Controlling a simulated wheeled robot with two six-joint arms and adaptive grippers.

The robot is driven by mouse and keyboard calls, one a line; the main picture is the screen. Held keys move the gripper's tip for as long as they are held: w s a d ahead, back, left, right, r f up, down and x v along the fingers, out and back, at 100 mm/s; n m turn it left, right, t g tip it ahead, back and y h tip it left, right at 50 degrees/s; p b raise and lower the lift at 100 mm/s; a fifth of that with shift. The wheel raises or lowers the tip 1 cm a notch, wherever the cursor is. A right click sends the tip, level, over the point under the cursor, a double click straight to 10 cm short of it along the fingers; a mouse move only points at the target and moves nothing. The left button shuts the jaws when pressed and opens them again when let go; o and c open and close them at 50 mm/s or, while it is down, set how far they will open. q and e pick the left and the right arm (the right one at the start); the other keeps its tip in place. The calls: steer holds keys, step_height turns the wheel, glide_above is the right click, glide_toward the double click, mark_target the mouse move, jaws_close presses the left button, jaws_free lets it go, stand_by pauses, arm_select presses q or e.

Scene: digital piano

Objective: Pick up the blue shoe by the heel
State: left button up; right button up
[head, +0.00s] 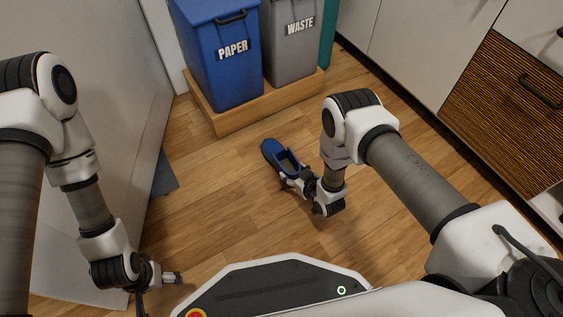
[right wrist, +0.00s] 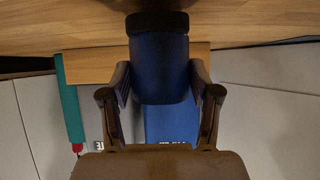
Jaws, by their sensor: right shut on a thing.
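The blue shoe (head: 271,149) shows on the wooden floor in the head view, its toe toward the bins and its opening toward me. My right gripper (head: 291,178) is shut on its near, heel end. In the right wrist view the dark blue shoe (right wrist: 160,62) with its black sole sits between the two fingers of the right gripper (right wrist: 160,82). I cannot tell whether the shoe is clear of the floor. My left gripper (head: 174,278) is at the lower left, away from the shoe; its finger opening is unclear.
A blue paper bin (head: 220,70) and a grey waste bin (head: 290,55) stand on a wooden platform (head: 258,105) beyond the shoe. Cabinets with a wood-grain drawer front (head: 500,110) line the right. A pale panel (head: 95,80) is at left. Floor around the shoe is clear.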

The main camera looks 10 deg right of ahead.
steer(key=shift+r+p, duration=1.55)
steer(key=shift+r, duration=0.5)
